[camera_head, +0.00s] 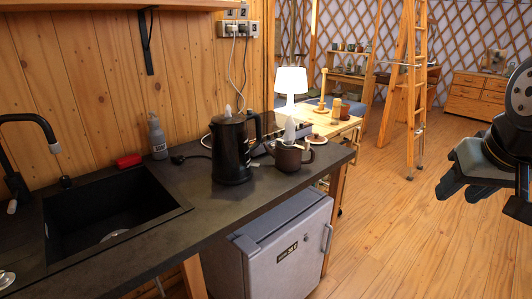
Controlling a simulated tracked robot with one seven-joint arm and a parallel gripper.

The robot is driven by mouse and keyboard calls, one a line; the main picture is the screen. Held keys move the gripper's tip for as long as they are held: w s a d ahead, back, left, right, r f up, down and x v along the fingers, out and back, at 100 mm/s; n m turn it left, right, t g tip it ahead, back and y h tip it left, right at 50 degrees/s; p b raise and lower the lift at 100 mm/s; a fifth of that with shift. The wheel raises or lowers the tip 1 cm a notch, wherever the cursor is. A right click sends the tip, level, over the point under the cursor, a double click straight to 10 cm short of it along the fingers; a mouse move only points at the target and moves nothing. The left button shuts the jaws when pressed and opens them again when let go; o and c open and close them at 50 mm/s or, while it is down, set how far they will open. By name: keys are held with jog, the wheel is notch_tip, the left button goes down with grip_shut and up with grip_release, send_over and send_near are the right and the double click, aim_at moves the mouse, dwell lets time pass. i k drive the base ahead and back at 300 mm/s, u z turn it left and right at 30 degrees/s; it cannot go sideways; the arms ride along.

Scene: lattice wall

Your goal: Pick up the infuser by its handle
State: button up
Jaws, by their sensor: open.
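A dark brown mug (289,159) stands on the dark counter, right of the black kettle and near the counter's right end. A small, thin dark piece (303,132) shows just above the mug's rim and may be the infuser's handle. It is too small to tell for sure, and any part inside the mug is hidden. My gripper (484,192) is at the right edge of the view, in front of the wooden floor. Its dark fingers are apart with nothing between them. It is well to the right of the mug and touches nothing.
A black kettle (231,149) stands close left of the mug, with pale wisps above both. The counter (185,224) has a sink (110,212) at left. A grey fridge (281,247) is below. A wooden table with a lit lamp (290,82) is behind. The floor at right is clear.

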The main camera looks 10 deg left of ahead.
aim_at(307, 143)
jog(key=z, duration=1.8)
jog(key=k, duration=0.15)
jog(key=u, duration=2.75)
jog(key=k, duration=0.45)
jog(key=z, duration=0.45)
jog(key=i, duration=0.9)
jog(key=u, duration=0.1)
